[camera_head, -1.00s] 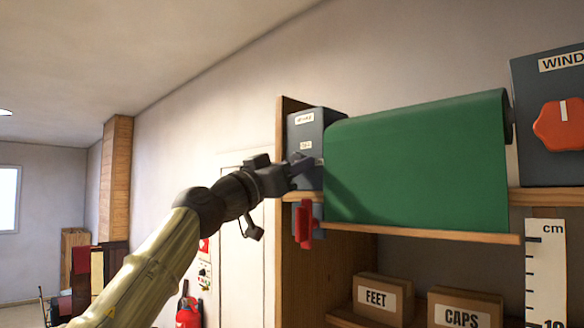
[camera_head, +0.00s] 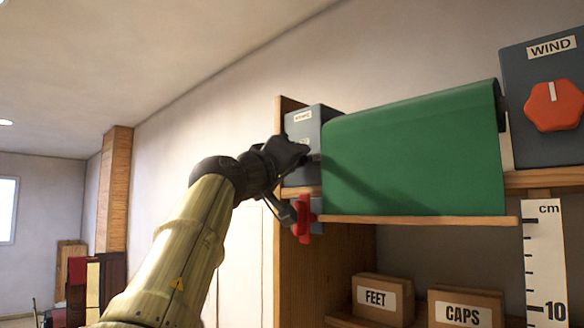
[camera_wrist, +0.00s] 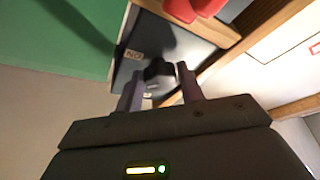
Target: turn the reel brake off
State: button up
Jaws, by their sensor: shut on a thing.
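A grey box (camera_head: 298,132) with a small white label at its top stands at the left end of the shelf. The label's word is too blurred to read. My gripper (camera_head: 308,158) is at the front of this box and hides its lower part. In the wrist view, a dark knob (camera_wrist: 158,72) on the box face sits between the two fingers of my gripper (camera_wrist: 160,88), which is shut on it. Small pale labels (camera_wrist: 133,54) show beside the knob. A green sheet on a reel (camera_head: 415,155) hangs just right of the box.
A red handle (camera_head: 302,220) juts out below the shelf, close under my wrist. A WIND box (camera_head: 545,135) with a red knob stands at the right. Open room lies to the left.

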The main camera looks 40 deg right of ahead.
jog(key=shift+s+r+n+t+y+p, duration=0.15)
jog(key=shift+n+y+p, duration=0.5)
jog(key=shift+n, duration=1.15)
jog(key=shift+r+n+t+y+p, duration=0.1)
jog(key=shift+n+y+p, duration=0.5)
jog(key=shift+n, duration=1.2)
jog(key=shift+s+r+n+t+y+p, duration=0.15)
jog(key=shift+n+y+p, duration=0.25)
jog(key=shift+n+y, duration=0.95)
jog(key=shift+w+n+h, duration=0.15)
jog(key=shift+n+h, duration=0.35)
jog(key=shift+n, duration=0.05)
jog(key=o, duration=1)
